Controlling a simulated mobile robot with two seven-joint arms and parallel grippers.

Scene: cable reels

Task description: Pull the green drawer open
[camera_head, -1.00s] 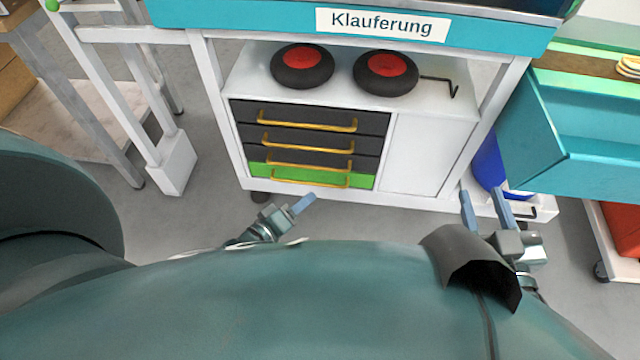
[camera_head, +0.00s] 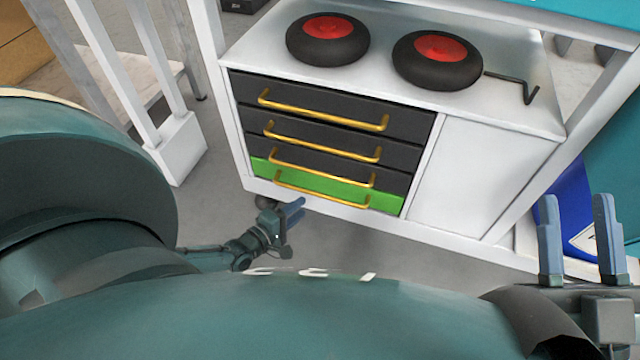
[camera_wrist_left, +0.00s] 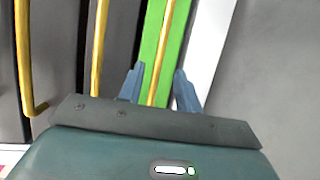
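The green drawer (camera_head: 386,203) is the lowest of the cabinet's drawers and looks shut. Its long yellow handle (camera_head: 322,192) runs across its front. In the left wrist view the green drawer (camera_wrist_left: 153,32) runs up the picture, and its handle (camera_wrist_left: 164,45) shows between the two blue fingertips. My left gripper (camera_head: 294,211) is just below the handle in the head view. In the left wrist view the left gripper (camera_wrist_left: 157,72) is open; I cannot tell whether its fingers touch the handle. My right gripper (camera_head: 577,200) is open and empty, to the right of the cabinet.
Black drawers with yellow handles (camera_head: 322,110) sit above the green one. Two black reels with red centres (camera_head: 328,38) and a black hooked rod (camera_head: 525,82) are on the white cabinet top (camera_head: 385,105). Grey floor (camera_head: 375,245) is free in front.

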